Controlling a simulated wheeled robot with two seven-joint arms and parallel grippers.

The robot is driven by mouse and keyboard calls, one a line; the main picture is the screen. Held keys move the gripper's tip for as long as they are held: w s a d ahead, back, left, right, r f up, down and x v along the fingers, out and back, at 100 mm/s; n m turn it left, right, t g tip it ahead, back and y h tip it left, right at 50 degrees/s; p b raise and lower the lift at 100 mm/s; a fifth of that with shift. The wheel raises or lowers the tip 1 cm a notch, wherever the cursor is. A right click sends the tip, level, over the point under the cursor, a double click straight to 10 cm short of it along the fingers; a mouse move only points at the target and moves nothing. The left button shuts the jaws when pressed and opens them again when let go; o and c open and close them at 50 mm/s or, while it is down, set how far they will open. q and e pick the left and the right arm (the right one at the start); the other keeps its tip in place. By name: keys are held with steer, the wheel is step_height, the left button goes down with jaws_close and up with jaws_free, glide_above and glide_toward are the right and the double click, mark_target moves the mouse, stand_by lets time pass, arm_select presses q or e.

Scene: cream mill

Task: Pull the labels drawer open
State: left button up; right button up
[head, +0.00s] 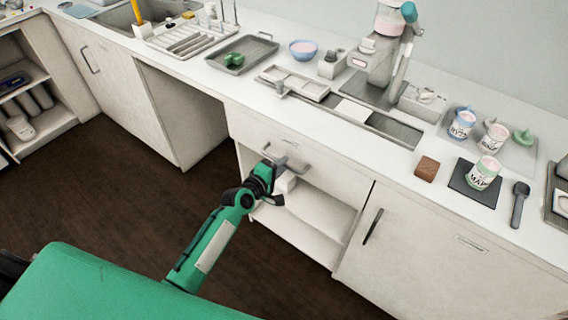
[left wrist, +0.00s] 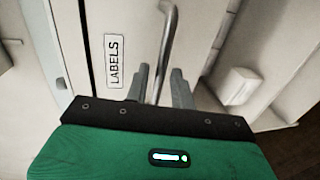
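The labels drawer (head: 322,155) is the pale drawer front under the worktop, above an open shelf. It looks flush with the cabinet. Its LABELS plate (left wrist: 115,60) is readable in the left wrist view. Its grey bar handle (left wrist: 168,30) runs down between the two fingers of my left gripper (left wrist: 160,85). The fingers stand apart on either side of the bar, with small gaps showing. In the head view my left gripper (head: 277,166) is at the handle, covering part of it. My right gripper is not in view.
Below the drawer is an open shelf (head: 315,208) with a small white block (head: 287,182) near my gripper. A cupboard door with a dark handle (head: 373,226) is to the right. Trays, cups and a mixer stand on the worktop (head: 235,92). The dark floor in front is clear.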

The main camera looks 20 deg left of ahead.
arm_select(q)
steer(key=shift+x, duration=0.95)
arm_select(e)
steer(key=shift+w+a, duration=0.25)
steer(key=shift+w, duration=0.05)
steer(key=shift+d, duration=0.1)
arm_select(q)
jaws_close()
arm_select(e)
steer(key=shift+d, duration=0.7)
